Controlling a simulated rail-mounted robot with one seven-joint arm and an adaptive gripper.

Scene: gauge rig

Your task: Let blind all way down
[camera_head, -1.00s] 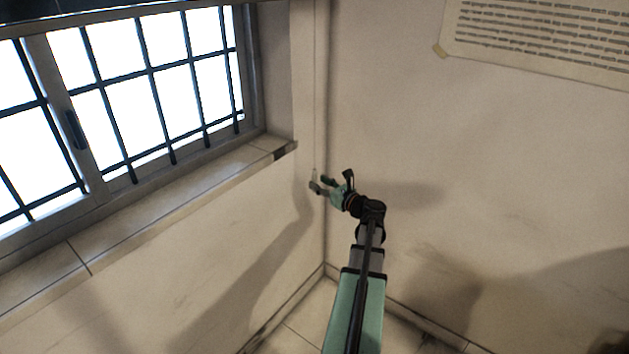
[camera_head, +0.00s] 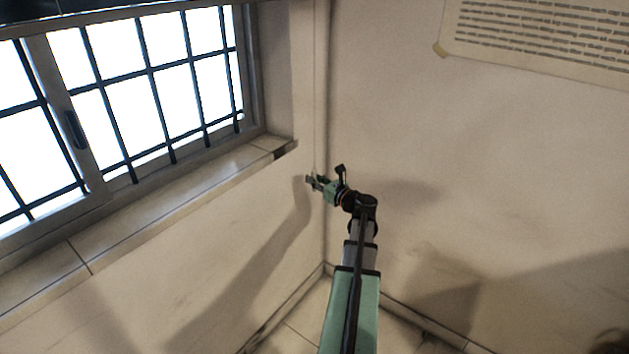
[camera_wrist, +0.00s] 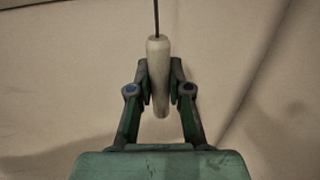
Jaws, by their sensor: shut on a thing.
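The blind (camera_head: 60,12) shows as a dark edge along the top of the window, with most of the window below it uncovered. Its thin cord (camera_head: 315,90) hangs down the wall near the corner. In the wrist view the cord (camera_wrist: 156,15) runs into the top of a pale, tapered pull handle (camera_wrist: 158,75). My gripper (camera_wrist: 160,85) is shut on this handle, one finger on each side, and the handle hangs upright. In the head view my gripper (camera_head: 311,180) is below and right of the sill's end; the handle is too small to make out there.
The barred window (camera_head: 150,85) is at the left, with a tiled sill (camera_head: 170,185) jutting out below it. A paper sheet with printed lines (camera_head: 550,35) is on the right wall. The wall corner is close to my gripper; the right wall below the sheet is clear.

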